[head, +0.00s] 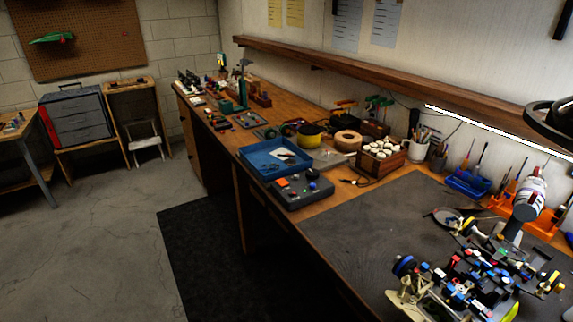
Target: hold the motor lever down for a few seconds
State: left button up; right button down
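A dark grey box (303,200) with small red, green and blue parts on top sits on the bench by its front edge, just in front of a blue tray. I cannot tell whether one of these parts is the motor lever. A partly built car (470,275) with many small coloured parts lies on the dark mat at the lower right. No lever can be made out on it at this size. Neither of my grippers is in view.
The long wooden bench carries a blue tray (250,160), tape rolls (348,141), a wooden box of white cylinders (380,160) and a mug of tools (417,150). The dark mat (370,220) is mostly bare on its left. The floor (110,240) at left is open.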

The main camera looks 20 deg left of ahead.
aim_at(281, 181)
jog(key=i+j, duration=0.15)
jog(key=j, duration=0.25)
jog(key=i+j, duration=0.15)
jog(key=j, duration=0.2)
jog(key=i+j, duration=0.15)
jog(key=j, duration=0.25)
jog(key=i+j, duration=0.15)
jog(key=j, duration=0.25)
jog(key=i+j+z, duration=0.1)
jog(key=j, duration=0.25)
jog(key=i+j, duration=0.2)
jog(key=j, duration=0.2)
